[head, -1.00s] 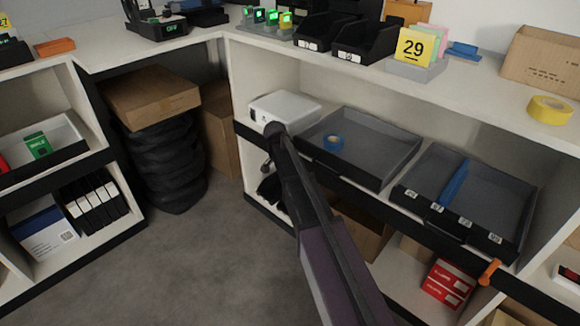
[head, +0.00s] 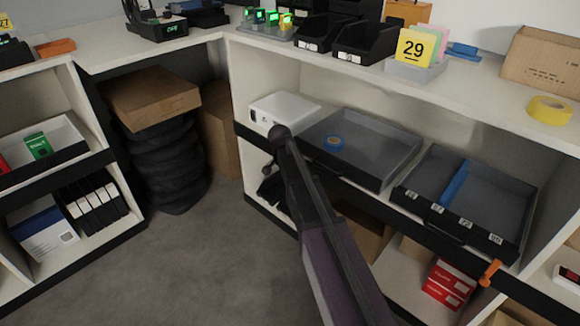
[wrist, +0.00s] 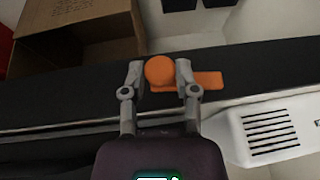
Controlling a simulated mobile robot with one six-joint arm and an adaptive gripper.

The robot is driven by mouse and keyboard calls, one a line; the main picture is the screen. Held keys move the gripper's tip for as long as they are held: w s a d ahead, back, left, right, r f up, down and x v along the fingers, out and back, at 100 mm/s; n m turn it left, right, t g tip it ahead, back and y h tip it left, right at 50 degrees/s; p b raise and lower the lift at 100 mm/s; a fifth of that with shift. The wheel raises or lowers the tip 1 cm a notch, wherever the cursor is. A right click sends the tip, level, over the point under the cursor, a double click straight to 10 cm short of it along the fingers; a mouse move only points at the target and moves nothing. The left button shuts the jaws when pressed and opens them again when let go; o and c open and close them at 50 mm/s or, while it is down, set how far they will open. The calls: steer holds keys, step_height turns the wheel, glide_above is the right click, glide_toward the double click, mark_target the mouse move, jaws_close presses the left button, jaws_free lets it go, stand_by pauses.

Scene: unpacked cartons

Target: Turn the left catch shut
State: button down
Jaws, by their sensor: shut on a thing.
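The left catch (wrist: 208,81) shows in the wrist view as an orange round knob with a flat bar. The bar reaches right from the knob, roughly along the black rail. My gripper (wrist: 160,72) has one finger on each side of the knob and is shut on it. In the head view my arm hides this catch. A second orange catch (head: 490,272) sits at the right end of the black rail, slanted.
A white device (head: 285,112) with vents (wrist: 268,128) stands on the shelf by the left catch. A grey tray (head: 385,150) and a divided tray (head: 500,195) sit to its right. An open cardboard box (wrist: 75,38) lies beyond the rail in the wrist view.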

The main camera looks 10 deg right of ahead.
steer(key=m+t+y+b, duration=0.1)
steer(key=t+y+b, duration=0.1)
steer(key=t+b, duration=0.1)
steer(key=f+m+t+y+b, duration=0.1)
steer(key=t+y+b, duration=0.1)
steer(key=t+b, duration=0.2)
steer(key=s+m+t+y+b, duration=0.1)
steer(key=t+y+b, duration=0.1)
steer(key=b, duration=0.3)
steer(key=shift+s+d+f+t+b, duration=0.15)
steer(key=shift+d+t+b, duration=0.2)
steer(key=shift+t, duration=0.35)
steer(key=shift+t+b, duration=0.3)
steer(key=shift+b, duration=0.2)
steer(key=shift+m+t+y+b, duration=0.4)
steer(key=shift+t+b, duration=0.4)
steer(key=shift+b, duration=0.2)
steer(key=shift+c, duration=2)
jaws_free()
steer(key=shift+w+r, duration=0.2)
steer(key=shift+w+a+r+n+g+h+p, duration=0.15)
steer(key=shift+n+g+h+p, duration=0.2)
steer(key=shift+g+p, duration=0.9)
steer(key=shift+s+d+r+n+g+h+p, duration=0.15)
steer(key=shift+n+g+h+p, duration=0.3)
steer(key=shift+p, duration=1.5)
